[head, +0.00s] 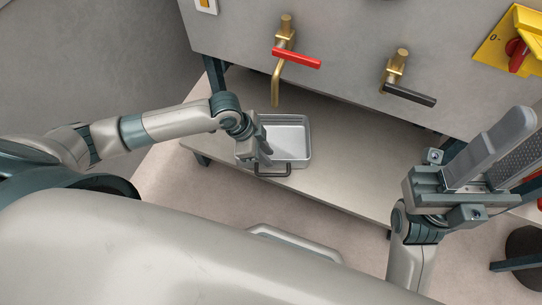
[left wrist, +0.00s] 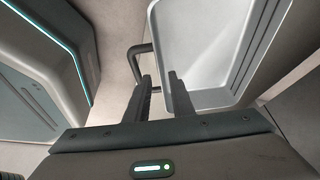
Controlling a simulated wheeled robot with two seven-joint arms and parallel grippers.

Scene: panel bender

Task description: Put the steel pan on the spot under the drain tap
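The steel pan (head: 287,137) is a shallow rectangular tray on the low grey shelf, below the tap with the red lever (head: 297,58). A dark loop handle (head: 272,175) is on its near side. My left gripper (head: 264,150) is at the pan's near left corner. In the left wrist view its two fingers (left wrist: 159,82) stand apart beside the pan (left wrist: 205,45) and its handle (left wrist: 136,62); no grip on the handle is visible. No marked spot shows; the pan may cover it. My right gripper (head: 505,155) is raised at the right, fingers apart, empty.
A second tap with a black lever (head: 408,95) is to the right of the red one. A yellow switch plate (head: 512,45) is on the machine's grey front. The shelf (head: 350,170) is clear right of the pan.

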